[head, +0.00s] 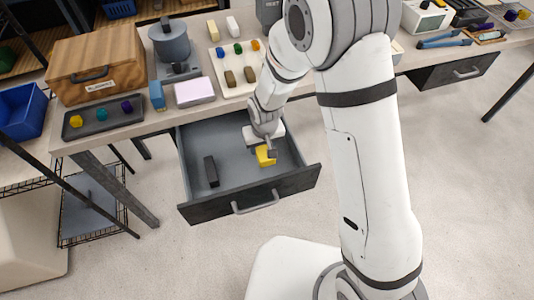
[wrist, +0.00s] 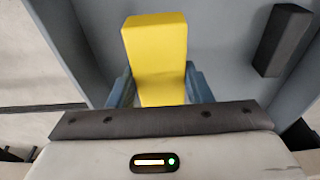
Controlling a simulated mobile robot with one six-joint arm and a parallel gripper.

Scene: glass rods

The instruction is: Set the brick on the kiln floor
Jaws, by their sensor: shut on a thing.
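The yellow brick (head: 264,158) is inside the open drawer, towards its right side. My gripper (head: 270,148) reaches down into the drawer and is shut on the brick. In the wrist view the brick (wrist: 157,50) stands out between the two blue-grey fingers, one on each side, and its far end is clear of them. I cannot tell whether the brick touches the drawer floor. No kiln can be clearly made out in these views.
The drawer (head: 248,205) hangs open below the bench; a dark bar (head: 211,171) lies at its left, also in the wrist view (wrist: 283,40). On the bench stand a wooden box (head: 100,65), a grey pot-like device (head: 172,45) and a tray of coloured pieces (head: 105,116).

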